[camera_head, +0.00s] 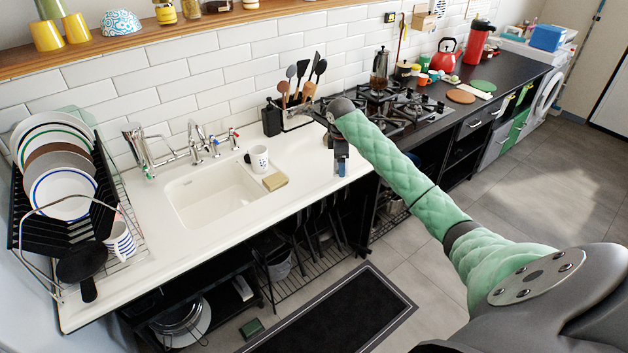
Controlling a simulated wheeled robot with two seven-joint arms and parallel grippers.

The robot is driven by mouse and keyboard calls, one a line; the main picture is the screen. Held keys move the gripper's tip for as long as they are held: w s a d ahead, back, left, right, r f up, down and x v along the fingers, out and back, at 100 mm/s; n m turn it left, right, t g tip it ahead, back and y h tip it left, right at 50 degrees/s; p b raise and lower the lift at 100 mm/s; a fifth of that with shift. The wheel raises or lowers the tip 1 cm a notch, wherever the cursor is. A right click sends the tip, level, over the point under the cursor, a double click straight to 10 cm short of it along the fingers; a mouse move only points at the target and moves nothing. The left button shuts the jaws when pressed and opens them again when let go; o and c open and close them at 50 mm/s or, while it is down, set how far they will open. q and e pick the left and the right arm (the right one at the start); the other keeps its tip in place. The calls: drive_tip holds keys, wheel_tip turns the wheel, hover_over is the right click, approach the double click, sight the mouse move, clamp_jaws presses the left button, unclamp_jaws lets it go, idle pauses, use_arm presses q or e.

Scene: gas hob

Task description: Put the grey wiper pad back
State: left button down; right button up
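My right arm reaches in from the right over the counter, and my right gripper (341,168) points down at the counter's front edge, between sink and hob. Its fingers are small and partly dark, with a bluish patch at the tip; I cannot tell whether they hold anything. I cannot pick out a grey wiper pad for certain. A beige sponge-like block (275,181) lies on the counter right of the sink. A small dark green pad (251,328) lies on the floor left of the black mat. My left gripper is not in view.
A white mug (257,158) stands behind the beige block, beside the sink (212,195). A utensil holder (272,118) and the gas hob (388,105) are behind my arm. A dish rack (62,190) fills the left end. The black mat (335,312) lies on the floor.

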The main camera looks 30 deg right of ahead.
drive_tip(key=r, duration=0.1)
drive_tip(key=d+r+y, duration=0.1)
drive_tip(key=shift+s+d+r, duration=0.2)
drive_tip(key=shift+r, duration=0.2)
drive_tip(key=shift+w+r, duration=0.1)
drive_tip(key=shift+r, duration=0.1)
drive_tip(key=p, duration=0.4)
hover_over(314, 178)
drive_tip(key=shift+m, duration=0.3)
drive_tip(key=f, duration=0.6)
drive_tip(key=shift+d+f, duration=0.2)
drive_tip(key=shift+d, duration=0.1)
drive_tip(key=shift+w+a+f, duration=0.1)
drive_tip(key=shift+a+f, duration=0.05)
drive_tip(key=shift+f, duration=0.15)
drive_tip(key=shift+f+p, duration=0.85)
drive_tip(key=shift+f, duration=0.35)
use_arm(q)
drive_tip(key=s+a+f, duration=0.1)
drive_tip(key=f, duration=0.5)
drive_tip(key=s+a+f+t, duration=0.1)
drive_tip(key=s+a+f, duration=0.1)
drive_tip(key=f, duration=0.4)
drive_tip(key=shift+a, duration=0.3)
use_arm(e)
drive_tip(key=shift+f, duration=0.75)
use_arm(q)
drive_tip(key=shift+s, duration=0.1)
use_arm(e)
drive_tip(key=o, duration=0.8)
